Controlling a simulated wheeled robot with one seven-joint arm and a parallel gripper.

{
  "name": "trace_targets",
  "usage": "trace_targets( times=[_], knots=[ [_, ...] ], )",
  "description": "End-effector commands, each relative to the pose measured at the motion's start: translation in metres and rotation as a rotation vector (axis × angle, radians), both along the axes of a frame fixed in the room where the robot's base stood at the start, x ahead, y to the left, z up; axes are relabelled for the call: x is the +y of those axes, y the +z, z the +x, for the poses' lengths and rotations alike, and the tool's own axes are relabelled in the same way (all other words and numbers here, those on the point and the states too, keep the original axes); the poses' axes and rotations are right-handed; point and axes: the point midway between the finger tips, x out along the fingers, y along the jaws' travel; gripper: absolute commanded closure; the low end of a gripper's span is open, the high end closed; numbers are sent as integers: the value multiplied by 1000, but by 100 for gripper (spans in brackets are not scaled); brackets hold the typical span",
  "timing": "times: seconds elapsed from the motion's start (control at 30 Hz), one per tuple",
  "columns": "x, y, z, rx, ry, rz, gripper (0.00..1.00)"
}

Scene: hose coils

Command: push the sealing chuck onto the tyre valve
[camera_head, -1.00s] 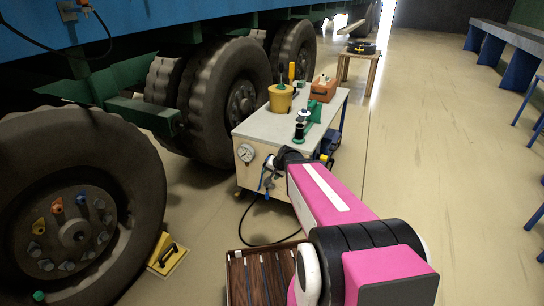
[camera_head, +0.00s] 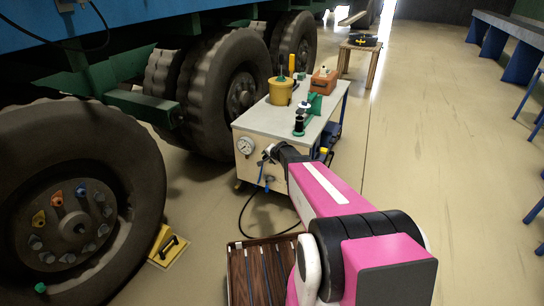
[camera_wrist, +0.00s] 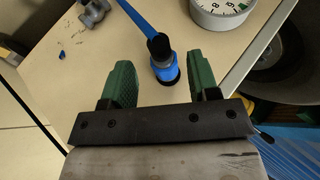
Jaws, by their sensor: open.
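My gripper (camera_wrist: 160,64) is open, its two green fingers apart on either side of a black-and-blue fitting that looks like the sealing chuck (camera_wrist: 166,73). A blue lever or hose runs up from it, beside the cart's pale front panel. I see a gap on both sides of it, so neither finger seems to touch it. In the head view my gripper (camera_head: 270,155) is at the cart's front, and small blue parts show below it. The front wheel (camera_head: 75,180) stands at the left. A small green piece (camera_head: 40,287) low on it may be the tyre valve; I cannot tell.
The cart (camera_head: 250,170) carries a round gauge (camera_head: 245,146), a yellow bucket (camera_head: 280,91) and an orange box (camera_head: 323,83). A grey tap-like fitting (camera_wrist: 95,11) is near the fingers. A yellow chock (camera_head: 168,246) and a brown slatted tray (camera_head: 236,277) are on the floor.

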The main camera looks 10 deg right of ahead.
Motion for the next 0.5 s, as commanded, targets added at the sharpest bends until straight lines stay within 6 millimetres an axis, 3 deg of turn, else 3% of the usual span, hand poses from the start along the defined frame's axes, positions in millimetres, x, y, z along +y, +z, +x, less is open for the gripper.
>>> trace_targets(
  times=[0.2, 0.5],
  knots=[
    [9, -20, 21, 1, 1, 1, 45],
    [11, -22, 23, 1, 1, 0, 45]
  ],
)
